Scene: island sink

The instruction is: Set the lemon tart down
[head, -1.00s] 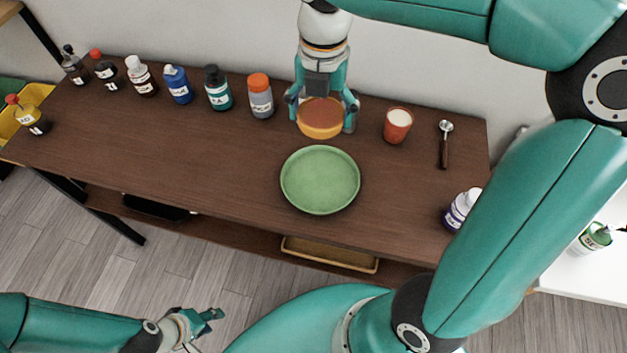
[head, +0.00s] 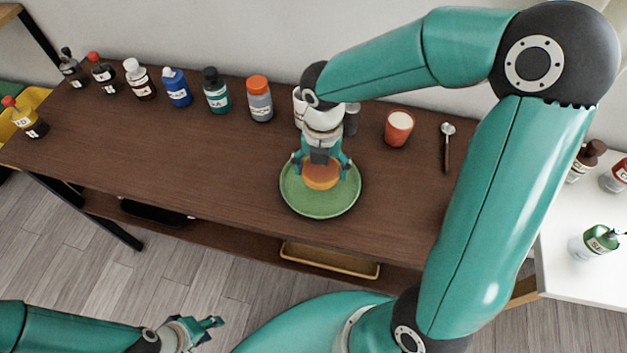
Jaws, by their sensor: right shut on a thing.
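The lemon tart (head: 322,181), round with an orange-brown top and yellow side, is over the middle of the green plate (head: 320,208) on the brown table. My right gripper (head: 321,168) is shut on the tart, with a finger on each side of it, reaching down from above. I cannot tell whether the tart touches the plate or hangs just above it. The plate's rim shows all around below the gripper. My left gripper (head: 205,328) is low at the front, away from the table; whether its fingers are open is unclear.
Several bottles, including an orange-capped one (head: 259,98), line the back left. A grey cylinder (head: 351,119) stands behind the gripper. The table left of the plate is clear.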

